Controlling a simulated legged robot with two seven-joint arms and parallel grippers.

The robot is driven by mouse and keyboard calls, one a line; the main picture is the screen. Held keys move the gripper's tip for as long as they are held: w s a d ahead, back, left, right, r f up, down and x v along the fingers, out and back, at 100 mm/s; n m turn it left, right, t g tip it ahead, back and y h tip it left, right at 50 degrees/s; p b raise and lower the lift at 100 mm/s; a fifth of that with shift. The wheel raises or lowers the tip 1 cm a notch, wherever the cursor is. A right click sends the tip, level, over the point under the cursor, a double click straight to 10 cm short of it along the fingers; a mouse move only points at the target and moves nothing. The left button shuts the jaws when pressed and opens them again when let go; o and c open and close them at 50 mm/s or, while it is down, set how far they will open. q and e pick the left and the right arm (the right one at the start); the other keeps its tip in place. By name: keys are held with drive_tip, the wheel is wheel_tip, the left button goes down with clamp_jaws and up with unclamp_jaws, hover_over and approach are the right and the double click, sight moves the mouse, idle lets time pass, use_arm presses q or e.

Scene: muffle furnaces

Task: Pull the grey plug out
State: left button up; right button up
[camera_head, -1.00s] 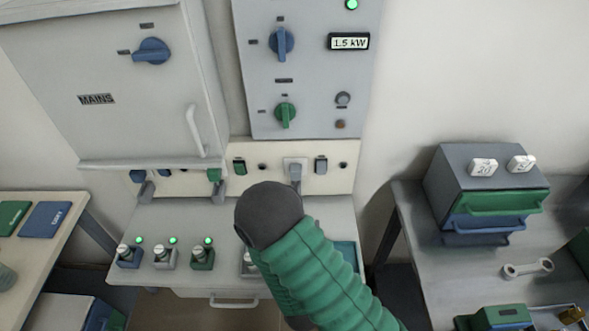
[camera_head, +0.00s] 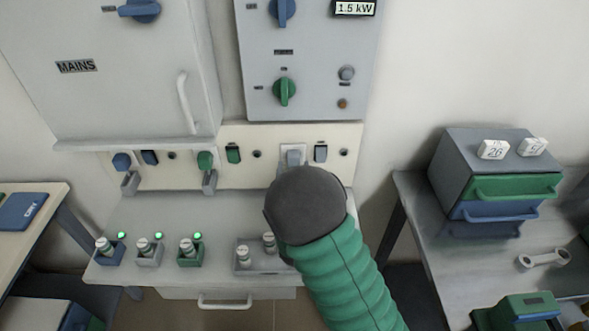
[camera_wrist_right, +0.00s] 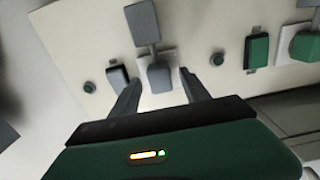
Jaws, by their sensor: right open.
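The grey plug (camera_head: 294,155) sits in a white socket plate on the cream panel under the control box. Its lower part is hidden behind my right arm in the head view. In the right wrist view, the grey plug (camera_wrist_right: 159,77) shows in its white plate, with a grey stub running from it towards the top. My right gripper (camera_wrist_right: 161,84) is open, with one finger on each side of the plug, close to the panel. I cannot tell whether the fingers touch it. My right gripper's jaws are hidden in the head view. My left gripper is not in view.
A grey switch (camera_head: 320,153) and a green switch (camera_head: 233,153) flank the plug. A green plug (camera_head: 205,160) and a blue plug (camera_head: 122,162) sit further left. Below, a bench holds small lit units and a grey tray (camera_head: 270,265). A drawer box (camera_head: 455,165) stands at right.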

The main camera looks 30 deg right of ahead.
drive_tip(key=shift+w+r, duration=0.15)
drive_tip(key=shift+w, duration=0.6)
drive_tip(key=shift+w+d+f, duration=0.1)
drive_tip(key=shift+d+f, duration=0.15)
drive_tip(key=shift+d, duration=0.65)
drive_tip(key=c, duration=0.5)
drive_tip(key=shift+a, duration=0.4)
drive_tip(key=c, duration=0.5)
drive_tip(key=shift+a+r, duration=0.1)
drive_tip(key=shift+c, duration=0.9)
clamp_jaws()
drive_tip(key=shift+d, duration=0.2)
